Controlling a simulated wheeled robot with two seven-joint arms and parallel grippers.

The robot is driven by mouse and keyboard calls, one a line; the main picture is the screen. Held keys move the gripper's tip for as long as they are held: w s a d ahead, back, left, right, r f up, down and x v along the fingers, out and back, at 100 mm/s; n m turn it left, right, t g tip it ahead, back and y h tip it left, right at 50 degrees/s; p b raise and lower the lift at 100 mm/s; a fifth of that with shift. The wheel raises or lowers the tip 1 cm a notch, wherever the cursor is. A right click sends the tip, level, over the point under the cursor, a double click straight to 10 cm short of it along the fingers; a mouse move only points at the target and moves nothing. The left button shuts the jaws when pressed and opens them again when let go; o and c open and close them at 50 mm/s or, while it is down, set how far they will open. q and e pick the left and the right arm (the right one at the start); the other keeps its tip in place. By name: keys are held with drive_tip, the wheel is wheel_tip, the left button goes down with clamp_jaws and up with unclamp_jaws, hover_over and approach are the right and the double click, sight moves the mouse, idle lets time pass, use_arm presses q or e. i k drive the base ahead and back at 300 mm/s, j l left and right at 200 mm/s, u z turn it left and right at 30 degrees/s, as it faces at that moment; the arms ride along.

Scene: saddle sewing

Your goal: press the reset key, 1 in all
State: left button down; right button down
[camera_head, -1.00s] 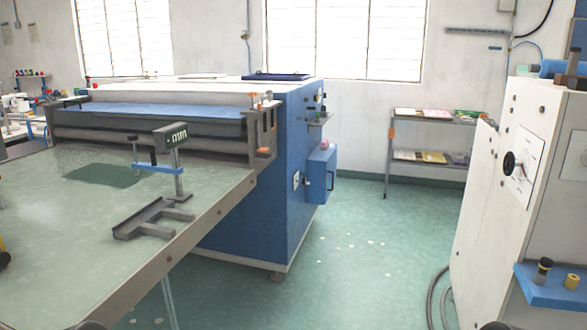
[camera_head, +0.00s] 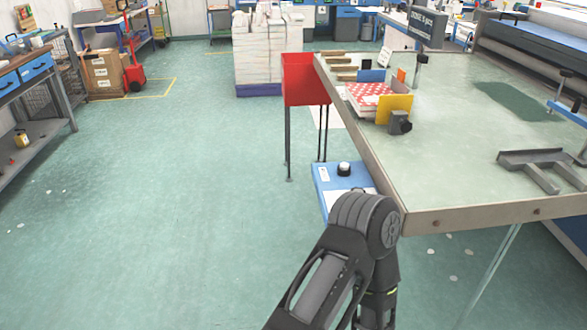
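A pale label lies beside the button. One of my dark grey arms rises from the bottom of the view, its bent joint just below the panel and covering the panel's lower part. The frame does not show which arm it is. Neither gripper shows.
The green-topped table (camera_head: 440,150) carries a patterned red-and-white stack (camera_head: 368,94), a yellow plate (camera_head: 394,108) and a grey bracket (camera_head: 540,165). A red bin (camera_head: 300,80) on legs stands at its far left corner. A workbench (camera_head: 30,75) stands far left; open floor lies between.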

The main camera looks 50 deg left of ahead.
sight(344, 166)
drive_tip(key=u, duration=1.5)
